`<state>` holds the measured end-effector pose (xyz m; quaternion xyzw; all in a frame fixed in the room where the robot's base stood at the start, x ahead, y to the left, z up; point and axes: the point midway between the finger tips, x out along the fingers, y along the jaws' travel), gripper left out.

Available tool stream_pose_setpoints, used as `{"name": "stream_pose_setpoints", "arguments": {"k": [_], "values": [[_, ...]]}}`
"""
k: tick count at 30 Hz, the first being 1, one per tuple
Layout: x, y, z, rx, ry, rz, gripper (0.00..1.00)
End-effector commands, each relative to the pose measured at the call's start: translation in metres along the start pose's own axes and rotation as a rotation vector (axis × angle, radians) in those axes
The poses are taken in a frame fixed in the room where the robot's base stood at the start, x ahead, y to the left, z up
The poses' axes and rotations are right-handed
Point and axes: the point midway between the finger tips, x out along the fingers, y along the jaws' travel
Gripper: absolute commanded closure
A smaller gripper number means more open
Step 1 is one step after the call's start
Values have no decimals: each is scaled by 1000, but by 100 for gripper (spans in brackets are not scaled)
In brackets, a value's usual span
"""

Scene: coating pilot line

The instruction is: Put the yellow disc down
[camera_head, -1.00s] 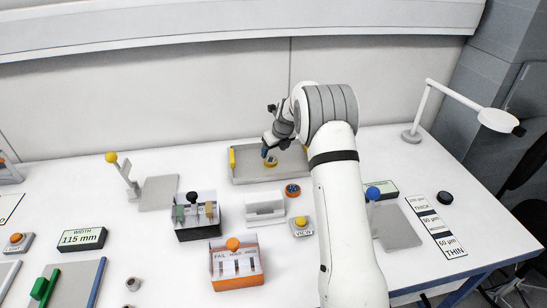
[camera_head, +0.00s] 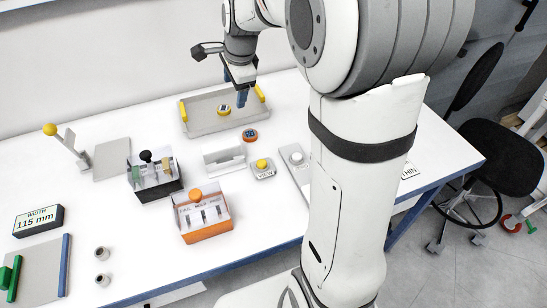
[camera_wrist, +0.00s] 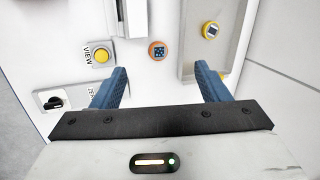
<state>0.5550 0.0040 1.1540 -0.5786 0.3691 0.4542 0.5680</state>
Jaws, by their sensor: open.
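The yellow disc (camera_head: 223,110), with a dark square on top, lies flat in the grey tray (camera_head: 199,126) at the back of the bench. It also shows in the wrist view (camera_wrist: 211,30), at the upper right inside the tray. My gripper (camera_head: 241,99) is above the bench by the tray's right part, up and to the right of the disc in the head view. In the wrist view its blue fingers are spread with nothing between them (camera_wrist: 160,80). The gripper is apart from the disc.
An orange disc (camera_head: 250,134) lies just in front of the tray. A white holder (camera_head: 224,160), a yellow VIEW button (camera_head: 262,165), an orange rack (camera_head: 202,217) and a black rack (camera_head: 154,180) stand nearer. Yellow bars (camera_head: 183,111) stand at the tray's ends.

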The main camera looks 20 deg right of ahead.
Motion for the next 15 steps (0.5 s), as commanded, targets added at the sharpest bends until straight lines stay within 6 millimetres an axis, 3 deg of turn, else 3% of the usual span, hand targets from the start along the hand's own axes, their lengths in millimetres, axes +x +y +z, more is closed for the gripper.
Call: {"name": "stream_pose_setpoints", "arguments": {"k": [1, 6, 12, 15], "values": [[-17, 23, 5, -133, 8, -1, 31], [-52, 99, 17, -608, 29, 22, 31], [-70, 186, 25, -1121, 42, 61, 31], [-72, 217, 27, -1305, 43, 79, 31]]}}
